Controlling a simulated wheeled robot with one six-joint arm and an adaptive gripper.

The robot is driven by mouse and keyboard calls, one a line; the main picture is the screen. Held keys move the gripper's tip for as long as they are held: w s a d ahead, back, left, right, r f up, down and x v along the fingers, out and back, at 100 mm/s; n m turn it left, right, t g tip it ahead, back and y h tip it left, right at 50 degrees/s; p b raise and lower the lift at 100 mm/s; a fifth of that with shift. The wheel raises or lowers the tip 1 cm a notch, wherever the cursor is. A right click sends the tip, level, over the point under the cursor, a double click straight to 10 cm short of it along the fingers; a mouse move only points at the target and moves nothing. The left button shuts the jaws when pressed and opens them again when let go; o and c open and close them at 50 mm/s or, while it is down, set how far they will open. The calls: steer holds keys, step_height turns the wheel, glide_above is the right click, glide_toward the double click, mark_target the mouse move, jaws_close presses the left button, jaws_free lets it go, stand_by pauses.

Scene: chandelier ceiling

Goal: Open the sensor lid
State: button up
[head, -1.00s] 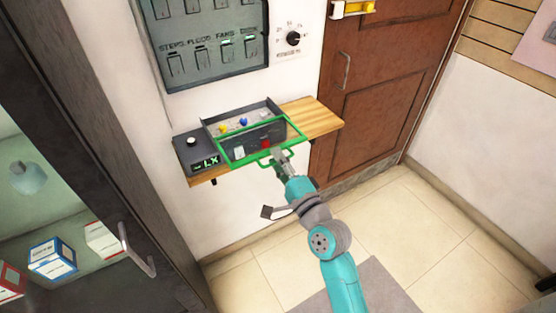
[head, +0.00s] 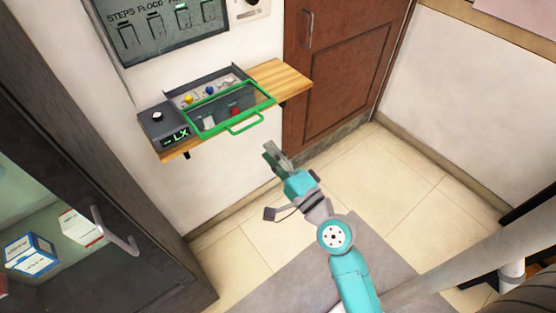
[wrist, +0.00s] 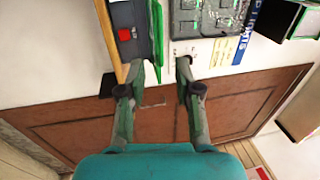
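The sensor box (head: 207,90) is a grey case on the wooden wall shelf, with yellow and blue parts inside. Its lid (head: 229,105) is a clear panel in a green frame with a green handle (head: 246,123) on its front side. A red and a white piece show through the panel. I cannot tell the lid's exact angle. My gripper (head: 277,155) is below and to the right of the handle, apart from it.
The box with the LX display (head: 175,132) adjoins the case on the left. The shelf (head: 282,77) is bare at its right end. A brown door (head: 345,75) stands to the right, a dark cabinet door with a handle (head: 117,232) at left. Floor is open around my arm.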

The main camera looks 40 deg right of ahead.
steer(key=shift+s+f, duration=0.2)
steer(key=shift+s, duration=0.85)
steer(key=s+a+f+n+g+h, duration=0.1)
steer(key=s+a+f+n+g, duration=0.15)
steer(key=s+f, duration=0.45)
steer(key=s+a+f+n+g, duration=0.1)
steer(key=s+a+n, duration=0.1)
steer(key=s+n, duration=0.5)
steer(key=s+a+f+n+g+y, duration=0.1)
steer(key=s+n, duration=0.7)
steer(key=s, duration=0.8)
steer(key=shift+a+f+g, duration=0.35)
steer(key=shift+a+f, duration=0.1)
steer(key=shift+a, duration=0.65)
steer(key=shift+n, duration=0.25)
